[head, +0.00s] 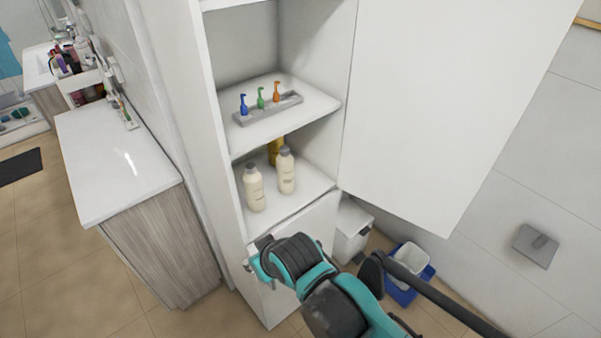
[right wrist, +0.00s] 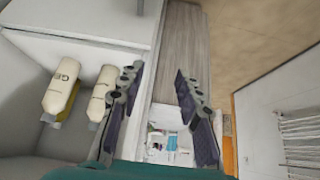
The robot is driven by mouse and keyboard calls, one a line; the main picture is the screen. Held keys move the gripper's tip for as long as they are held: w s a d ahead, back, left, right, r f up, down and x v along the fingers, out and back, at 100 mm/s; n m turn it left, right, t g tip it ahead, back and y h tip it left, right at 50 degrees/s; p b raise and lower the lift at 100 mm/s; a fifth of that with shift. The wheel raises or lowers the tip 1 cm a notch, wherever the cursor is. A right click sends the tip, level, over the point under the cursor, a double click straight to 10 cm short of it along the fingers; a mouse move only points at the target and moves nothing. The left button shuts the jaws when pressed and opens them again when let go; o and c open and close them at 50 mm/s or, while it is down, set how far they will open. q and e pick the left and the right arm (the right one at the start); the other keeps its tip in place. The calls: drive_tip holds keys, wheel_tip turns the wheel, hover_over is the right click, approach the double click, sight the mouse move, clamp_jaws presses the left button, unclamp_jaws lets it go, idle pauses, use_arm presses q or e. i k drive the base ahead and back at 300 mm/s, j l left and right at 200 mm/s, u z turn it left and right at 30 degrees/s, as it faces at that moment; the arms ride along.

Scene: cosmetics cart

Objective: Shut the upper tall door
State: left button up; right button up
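The upper tall door (head: 440,100) is a large plain white panel. It stands wide open on the right side of the tall white cabinet (head: 196,110), so the shelves are exposed. My right gripper (head: 257,258) is low at the cabinet's front, beside the top of the closed lower door (head: 312,232), well left of and below the upper door. In the right wrist view, its two dark fingers (right wrist: 160,98) are spread apart with nothing between them. The upper door cannot be made out in that view. My left gripper is not in view.
A shelf tray (head: 268,108) holds three small coloured items. Cream bottles (head: 254,188) stand on the shelf below and show in the wrist view (right wrist: 62,85). A white-topped counter (head: 112,160) is left; a blue-and-white bin (head: 408,270) is under the door.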

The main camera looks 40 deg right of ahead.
sight(438, 89)
drive_tip(key=z, duration=0.9)
drive_tip(key=k+l+z, duration=0.1)
drive_tip(key=l+z, duration=0.2)
